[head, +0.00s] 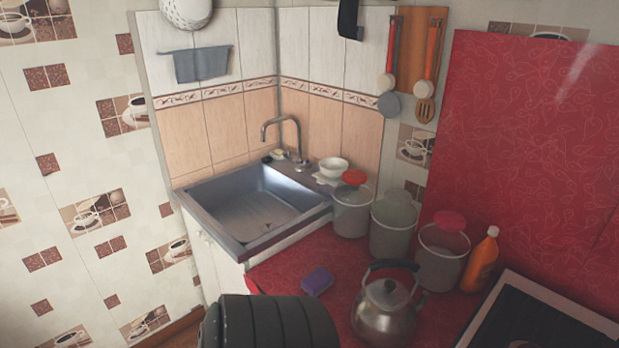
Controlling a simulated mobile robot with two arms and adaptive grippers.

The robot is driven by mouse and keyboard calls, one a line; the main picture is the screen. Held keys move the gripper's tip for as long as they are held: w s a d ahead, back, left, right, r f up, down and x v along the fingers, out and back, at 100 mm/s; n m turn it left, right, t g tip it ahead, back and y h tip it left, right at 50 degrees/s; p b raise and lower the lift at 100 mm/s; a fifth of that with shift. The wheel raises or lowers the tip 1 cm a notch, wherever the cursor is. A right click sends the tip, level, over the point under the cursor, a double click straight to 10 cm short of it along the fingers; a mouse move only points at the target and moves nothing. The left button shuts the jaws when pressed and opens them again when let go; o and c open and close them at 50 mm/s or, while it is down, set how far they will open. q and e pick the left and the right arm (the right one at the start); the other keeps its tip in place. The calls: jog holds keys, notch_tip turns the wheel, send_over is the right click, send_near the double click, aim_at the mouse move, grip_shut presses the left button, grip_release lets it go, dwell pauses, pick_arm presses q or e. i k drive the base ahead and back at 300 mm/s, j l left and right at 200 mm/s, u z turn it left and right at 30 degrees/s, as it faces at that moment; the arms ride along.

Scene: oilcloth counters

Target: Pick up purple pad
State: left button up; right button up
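The purple pad (317,282) is a small block lying flat on the red counter (283,270), in the lower middle of the head view. It lies near the counter's left part, in front of the sink and left of the kettle. Nothing covers it. Neither of my grippers shows in the head view.
A metal kettle (384,318) stands right of the pad. Three clear containers, left (351,212), middle (393,228) and right (441,262), stand behind, with an orange bottle (481,262) beside them. A metal sink (258,207) lies behind left, a stove (535,318) at right.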

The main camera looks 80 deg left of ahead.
aim_at(320, 280)
jog(key=u, duration=2.35)
jog(key=z, duration=0.4)
jog(key=j+z, duration=1.1)
jog(key=z, duration=0.15)
